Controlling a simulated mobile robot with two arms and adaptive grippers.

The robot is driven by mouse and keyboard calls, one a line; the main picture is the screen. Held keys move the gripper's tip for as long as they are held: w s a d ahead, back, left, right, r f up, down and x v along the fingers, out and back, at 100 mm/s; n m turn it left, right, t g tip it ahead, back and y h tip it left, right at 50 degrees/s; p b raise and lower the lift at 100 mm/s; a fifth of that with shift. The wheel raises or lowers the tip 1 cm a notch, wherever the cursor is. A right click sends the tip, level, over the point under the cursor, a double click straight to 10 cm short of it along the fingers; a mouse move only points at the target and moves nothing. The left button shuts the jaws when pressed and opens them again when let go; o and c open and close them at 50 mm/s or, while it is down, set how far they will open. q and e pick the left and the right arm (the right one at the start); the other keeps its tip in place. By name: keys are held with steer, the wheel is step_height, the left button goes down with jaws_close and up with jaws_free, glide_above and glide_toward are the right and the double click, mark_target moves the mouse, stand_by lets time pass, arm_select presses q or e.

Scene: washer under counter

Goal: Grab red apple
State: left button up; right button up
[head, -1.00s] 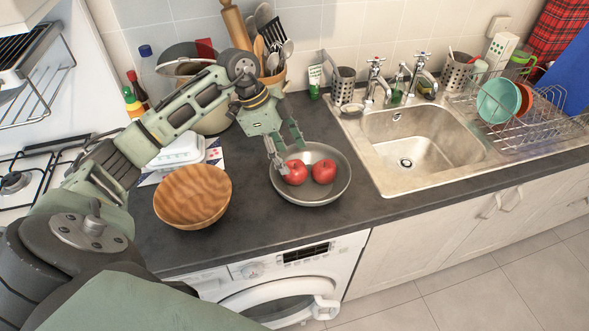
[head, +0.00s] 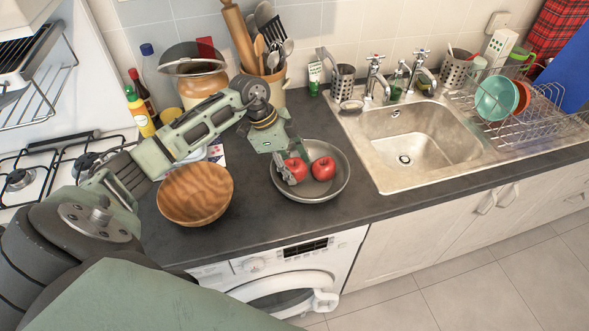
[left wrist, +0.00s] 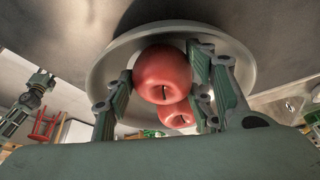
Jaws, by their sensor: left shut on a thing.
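Two red apples are at a round grey metal pan (head: 330,191) on the dark counter. My left gripper (head: 287,169) is shut on the left red apple (head: 297,168), at the pan's left side. In the left wrist view the held apple (left wrist: 162,72) sits between the two fingers, with the pan's rim (left wrist: 105,65) around it. The other red apple (head: 323,168) lies in the pan just right of the held one, and it shows partly behind it in the left wrist view (left wrist: 176,115).
A wooden bowl (head: 195,194) stands left of the pan. A steel sink (head: 425,150) and a dish rack (head: 520,120) are to the right. Jars and a utensil pot (head: 272,85) stand behind. The counter's front edge has a washer (head: 290,285) below.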

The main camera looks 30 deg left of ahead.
arm_select(q)
steer(key=shift+c, duration=1.3)
steer(key=shift+r, duration=0.15)
